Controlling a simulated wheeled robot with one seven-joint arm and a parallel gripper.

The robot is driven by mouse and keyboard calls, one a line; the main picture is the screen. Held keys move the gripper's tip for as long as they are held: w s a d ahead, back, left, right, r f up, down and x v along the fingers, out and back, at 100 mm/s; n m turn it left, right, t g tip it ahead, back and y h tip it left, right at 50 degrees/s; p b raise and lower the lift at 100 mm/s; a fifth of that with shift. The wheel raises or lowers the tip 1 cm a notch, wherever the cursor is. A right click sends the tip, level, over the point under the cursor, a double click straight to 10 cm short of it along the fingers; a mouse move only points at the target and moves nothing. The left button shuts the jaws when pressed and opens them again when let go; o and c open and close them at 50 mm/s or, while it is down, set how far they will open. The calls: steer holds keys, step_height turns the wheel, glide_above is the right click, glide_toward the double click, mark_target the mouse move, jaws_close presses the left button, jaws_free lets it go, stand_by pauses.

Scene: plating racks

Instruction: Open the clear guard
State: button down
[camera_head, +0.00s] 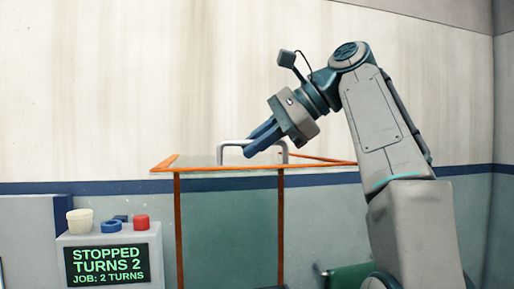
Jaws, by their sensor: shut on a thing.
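The clear guard (228,225) stands in the middle of the view, a transparent box with orange edges. A light grey bar handle (230,144) rises from its top. My gripper (258,145) reaches down from the upper right, and its blue fingers are shut on the handle. The fingers hide part of the bar. The guard's top looks level, with no clear gap seen along its orange front edge. The inside of the guard is dim, and I cannot make out what is in it.
Left of the guard, a grey control box (108,262) has a screen (107,266) reading "STOPPED TURNS 2 JOB: 2 TURNS". A cream knob (80,221), a blue ring (111,226) and a red button (140,222) sit on top. A green object (346,277) is low at right. A wall stands behind.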

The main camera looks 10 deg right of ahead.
steer(key=shift+w, duration=0.4)
steer(key=c, duration=1.5)
jaws_free()
steer(key=shift+w, duration=0.1)
